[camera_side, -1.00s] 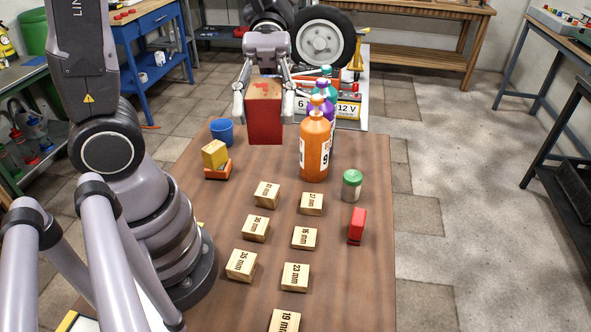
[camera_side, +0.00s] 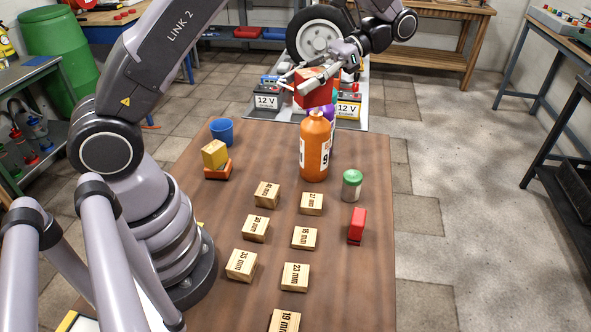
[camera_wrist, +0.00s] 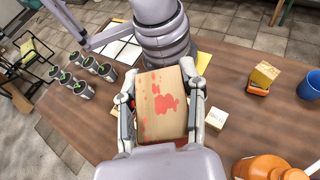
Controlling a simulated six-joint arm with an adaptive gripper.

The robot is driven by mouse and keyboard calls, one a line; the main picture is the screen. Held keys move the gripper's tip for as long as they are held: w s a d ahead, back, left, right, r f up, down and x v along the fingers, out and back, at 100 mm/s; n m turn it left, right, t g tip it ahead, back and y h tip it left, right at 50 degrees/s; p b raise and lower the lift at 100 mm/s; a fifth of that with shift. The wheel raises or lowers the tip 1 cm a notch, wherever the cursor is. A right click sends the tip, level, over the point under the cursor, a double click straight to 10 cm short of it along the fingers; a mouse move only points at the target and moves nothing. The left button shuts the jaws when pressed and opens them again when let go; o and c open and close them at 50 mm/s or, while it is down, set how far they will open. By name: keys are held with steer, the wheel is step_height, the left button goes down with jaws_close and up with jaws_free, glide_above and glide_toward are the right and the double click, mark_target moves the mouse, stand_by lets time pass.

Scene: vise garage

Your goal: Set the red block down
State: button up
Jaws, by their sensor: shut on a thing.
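The red block (camera_side: 315,95) is held in my gripper (camera_side: 309,79), high in the air behind the orange bottle (camera_side: 314,148) in the side view. Part of it is hidden by the fingers, and it looks tilted there. In the wrist view, the block (camera_wrist: 160,108) shows a bare wooden top with red paint patches. The two fingers of my gripper (camera_wrist: 162,103) close on its left and right sides. The wooden table (camera_side: 225,290) lies below, and the block is clear of it.
Several mm-marked wooden blocks (camera_side: 295,277), a small red piece (camera_side: 357,226), a green-lidded jar (camera_side: 352,186), a blue cup (camera_side: 222,131) and a yellow block (camera_side: 215,154) on an orange one stand on the table. Batteries (camera_side: 267,103) and a wheel (camera_side: 318,38) are behind.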

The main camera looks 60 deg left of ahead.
steer(key=w+a+r+m+t+y, duration=0.3)
steer(key=w+a+m+t, duration=0.35)
steer(key=w, duration=0.35)
steer(key=w+a+r+m+t+y, duration=0.2)
steer(key=w+a+m+t+y, duration=0.35)
steer(key=w, duration=0.55)
steer(key=w+a+r+m+t+y, duration=0.25)
steer(key=w+a+m+t, duration=0.3)
steer(key=w+m, duration=0.4)
steer(key=shift+n+t+h, duration=0.3)
steer(key=shift+n+t, duration=0.05)
steer(key=shift+t, duration=0.1)
steer(key=f, duration=2.5)
steer(key=d+f, duration=0.1)
steer(key=f, duration=1.2)
steer(key=shift+w, duration=0.25)
steer(key=o, duration=1.2)
